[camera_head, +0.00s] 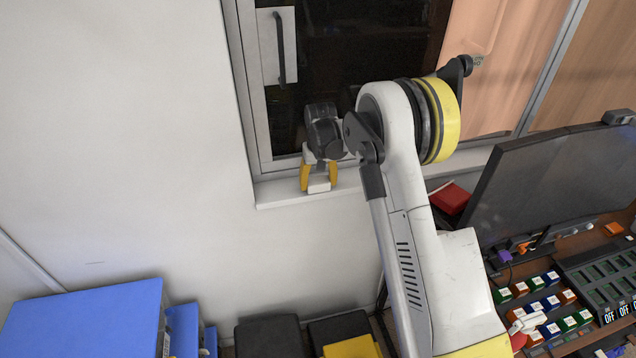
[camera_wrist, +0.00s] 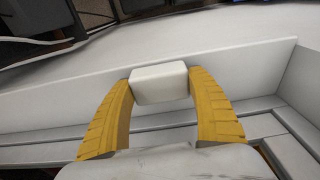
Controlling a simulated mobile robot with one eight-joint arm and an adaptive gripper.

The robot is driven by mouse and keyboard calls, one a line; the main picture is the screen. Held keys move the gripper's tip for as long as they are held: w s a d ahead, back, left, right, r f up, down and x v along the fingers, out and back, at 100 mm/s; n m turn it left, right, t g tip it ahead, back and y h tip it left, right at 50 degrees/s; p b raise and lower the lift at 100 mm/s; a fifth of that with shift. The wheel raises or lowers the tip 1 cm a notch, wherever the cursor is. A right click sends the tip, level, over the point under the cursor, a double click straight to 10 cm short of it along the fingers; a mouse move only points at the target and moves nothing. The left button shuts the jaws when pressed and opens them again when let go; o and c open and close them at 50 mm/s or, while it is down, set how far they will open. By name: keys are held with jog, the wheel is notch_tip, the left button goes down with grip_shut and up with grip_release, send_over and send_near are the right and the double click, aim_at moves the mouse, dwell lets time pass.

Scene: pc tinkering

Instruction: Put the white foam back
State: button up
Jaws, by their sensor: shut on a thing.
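The white foam (camera_wrist: 160,84) is a small pale block with rounded edges. It sits between the two yellow fingers of my gripper (camera_wrist: 160,90) in the wrist view, touched by both fingertips. In the head view my gripper (camera_head: 319,186) is near the window sill, pointing down, and the foam (camera_head: 319,184) shows as a small white piece between the yellow fingertips. I cannot tell whether the foam touches the sill or hangs in front of it. No place for the foam can be made out for certain.
A white window sill (camera_head: 281,191) runs below the dark window. Blue boxes (camera_head: 84,322) stand at lower left, with dark and yellow bins (camera_head: 268,338) at the bottom. A monitor (camera_head: 545,187) and a desk with small coloured blocks are at right. A red object (camera_head: 450,198) lies by the monitor.

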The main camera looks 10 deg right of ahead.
aim_at(319, 183)
jog(key=o, duration=1.1)
jog(key=o, duration=0.6)
jog(key=shift+s+r+p, duration=0.15)
jog(key=shift+r+p, duration=0.45)
jog(key=shift+r, duration=0.75)
jog(key=shift+s+r+p, duration=0.2)
jog(key=shift+r+p, duration=0.4)
jog(key=shift+r, duration=0.7)
jog(key=shift+s+r+p, duration=0.15)
jog(key=shift+r+p, duration=0.45)
jog(key=shift+r, duration=0.75)
